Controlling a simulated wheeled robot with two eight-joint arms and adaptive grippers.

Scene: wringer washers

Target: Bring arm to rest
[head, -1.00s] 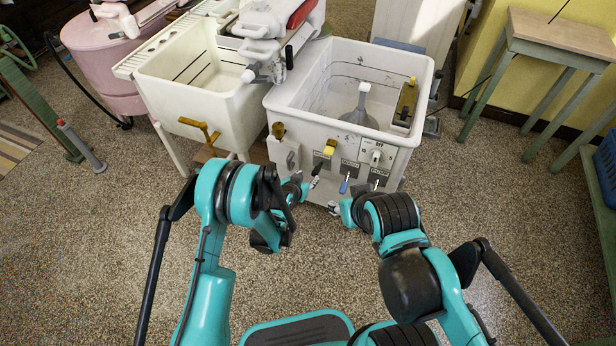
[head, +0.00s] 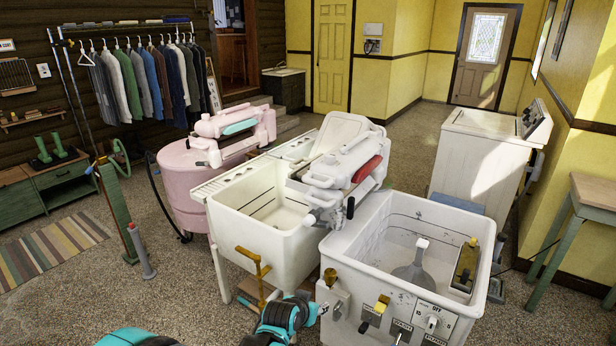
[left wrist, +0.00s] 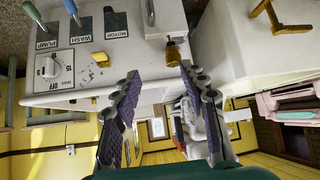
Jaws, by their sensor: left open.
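My left arm (head: 285,318) shows at the bottom of the head view, its gripper end close to the front left corner of the white square-tub washer (head: 345,250). In the left wrist view my left gripper (left wrist: 160,70) is open, with nothing between its fingers. The washer's front panel (left wrist: 110,55) shows there upside down, with a brass fitting (left wrist: 172,52) just beyond the fingers. Whether a finger touches the washer, I cannot tell. My right gripper is out of both current views.
A cream tub (head: 262,232) with a brass tap (head: 253,262) stands to the left, and a pink washer (head: 185,185) behind it. A white machine (head: 480,160) and a side table (head: 590,200) stand at the right. Speckled floor (head: 130,285) is open at the front left.

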